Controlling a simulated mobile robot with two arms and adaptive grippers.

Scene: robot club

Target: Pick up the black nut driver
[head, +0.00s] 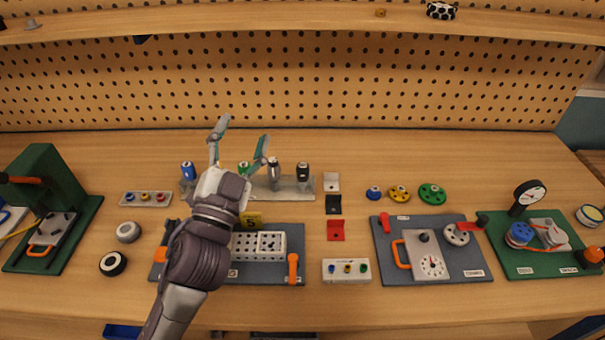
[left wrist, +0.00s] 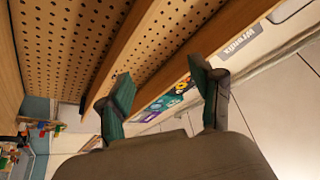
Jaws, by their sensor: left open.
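A grey rack (head: 290,186) stands on the workbench, with several upright drivers in it. The black nut driver (head: 303,171) is at its right end, with a dark handle and a light spot near the top. To its left stands a dark grey driver (head: 274,172), then a green one (head: 243,168); a blue one (head: 188,171) is at the left end. My left gripper (head: 243,136) is open and empty, left of the black nut driver, with its fingers pointing up toward the pegboard. It hides part of the rack. The left wrist view shows its open fingers (left wrist: 162,88) with nothing between them.
A shelf (head: 300,24) crosses above the bench in front of the pegboard (head: 380,85). A grey board with a perforated white block (head: 258,245) lies before the rack. Red and black brackets (head: 335,229) and coloured knobs (head: 400,193) lie to the right.

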